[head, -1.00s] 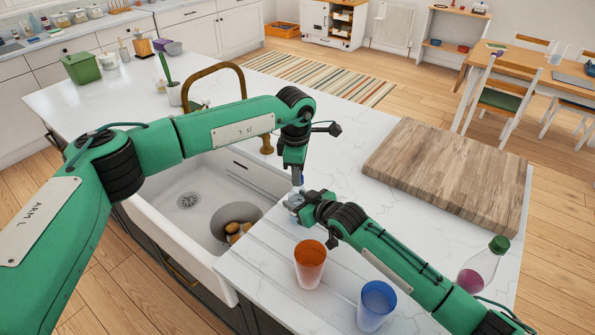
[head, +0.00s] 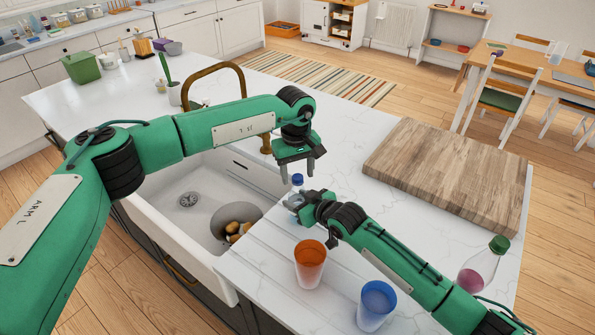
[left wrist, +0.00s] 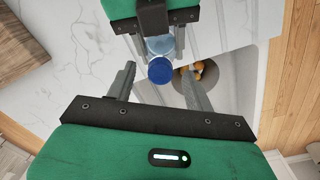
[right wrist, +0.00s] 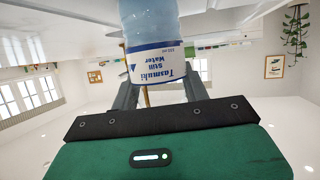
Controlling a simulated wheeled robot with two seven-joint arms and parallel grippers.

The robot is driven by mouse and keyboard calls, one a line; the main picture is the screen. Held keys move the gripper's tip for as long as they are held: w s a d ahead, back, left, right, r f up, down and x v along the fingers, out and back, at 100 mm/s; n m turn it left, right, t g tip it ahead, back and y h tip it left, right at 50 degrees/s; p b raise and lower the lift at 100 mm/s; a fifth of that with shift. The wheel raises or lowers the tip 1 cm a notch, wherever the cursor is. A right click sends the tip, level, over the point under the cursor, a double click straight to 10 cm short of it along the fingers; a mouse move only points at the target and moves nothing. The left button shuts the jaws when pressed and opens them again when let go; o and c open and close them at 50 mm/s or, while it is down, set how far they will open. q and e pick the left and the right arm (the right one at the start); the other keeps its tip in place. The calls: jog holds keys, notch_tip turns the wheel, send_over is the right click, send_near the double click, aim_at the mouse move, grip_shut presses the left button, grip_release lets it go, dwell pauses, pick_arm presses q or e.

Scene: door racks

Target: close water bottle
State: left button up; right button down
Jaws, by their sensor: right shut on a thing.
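A clear water bottle (head: 293,201) with a blue cap (head: 298,179) is by the sink's right edge. My right gripper (head: 303,208) is shut on the bottle's body. In the right wrist view the bottle (right wrist: 152,28) sits between the fingers, its white and blue label facing the camera. My left gripper (head: 297,173) is open above the bottle, fingers pointing down. In the left wrist view the cap (left wrist: 161,70) shows between the spread fingers, with the bottle under it. The cap is at the bottle's top; whether it is fully tightened I cannot tell.
An orange cup (head: 310,265) and a blue cup (head: 376,306) stand near my right arm. A bottle with a green cap (head: 483,266) is at the right. A wooden board (head: 447,175) lies behind. The sink (head: 175,205) with a bowl (head: 237,223) is left.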

pick_arm(q)
notch_tip(320, 180, up, 12)
jog(key=shift+a, duration=0.2)
dwell(0.5)
jog(key=shift+s, duration=0.1)
pick_arm(e)
jog(key=c, duration=0.6)
grip_release()
jog(key=shift+c, duration=0.2)
